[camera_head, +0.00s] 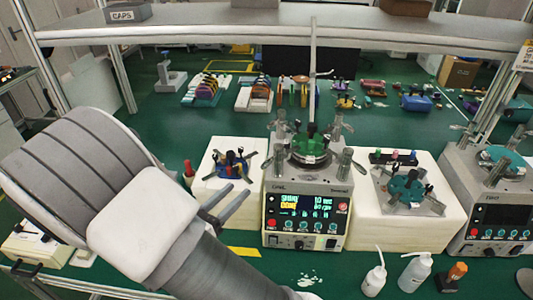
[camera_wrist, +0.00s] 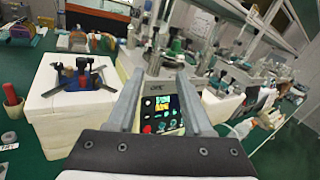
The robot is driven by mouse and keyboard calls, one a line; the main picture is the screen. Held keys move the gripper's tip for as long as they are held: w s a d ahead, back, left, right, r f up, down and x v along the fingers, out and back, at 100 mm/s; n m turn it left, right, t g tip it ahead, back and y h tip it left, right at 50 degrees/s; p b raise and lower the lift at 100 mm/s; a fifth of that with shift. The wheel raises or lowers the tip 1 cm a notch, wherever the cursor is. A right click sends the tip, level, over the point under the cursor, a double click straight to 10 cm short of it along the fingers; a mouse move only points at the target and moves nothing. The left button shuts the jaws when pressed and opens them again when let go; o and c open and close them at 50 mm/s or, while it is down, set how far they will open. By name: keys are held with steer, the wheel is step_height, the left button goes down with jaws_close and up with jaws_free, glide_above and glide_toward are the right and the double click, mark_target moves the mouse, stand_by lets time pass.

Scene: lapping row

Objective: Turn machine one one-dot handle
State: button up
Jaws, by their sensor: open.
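The machine (camera_head: 307,192) stands in the middle of the head view, with a lit screen, a red button and a row of knobs on its front. Its label looks like "ONE" but is too small to be sure. On top are a green-ringed plate (camera_head: 311,146) and several upright metal handles, one at the front right (camera_head: 344,163). I cannot make out dots on any handle. My gripper (camera_head: 238,190) is open and empty, left of the machine's front. In the wrist view the machine's screen (camera_wrist: 160,112) shows between the fingers of my gripper (camera_wrist: 160,74), with the top parts beyond.
A white block (camera_head: 212,183) with a dark blue fixture stands left of the machine; another white block (camera_head: 442,232) with a teal fixture stands right. A second machine (camera_head: 490,222) is at far right. White bottles (camera_head: 414,272) stand in front. A shelf (camera_head: 230,32) spans overhead.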

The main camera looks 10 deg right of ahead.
mark_target(270, 160)
steer(key=p+x, duration=0.2)
steer(key=x, duration=1.5)
jaws_close()
stand_by(0.8)
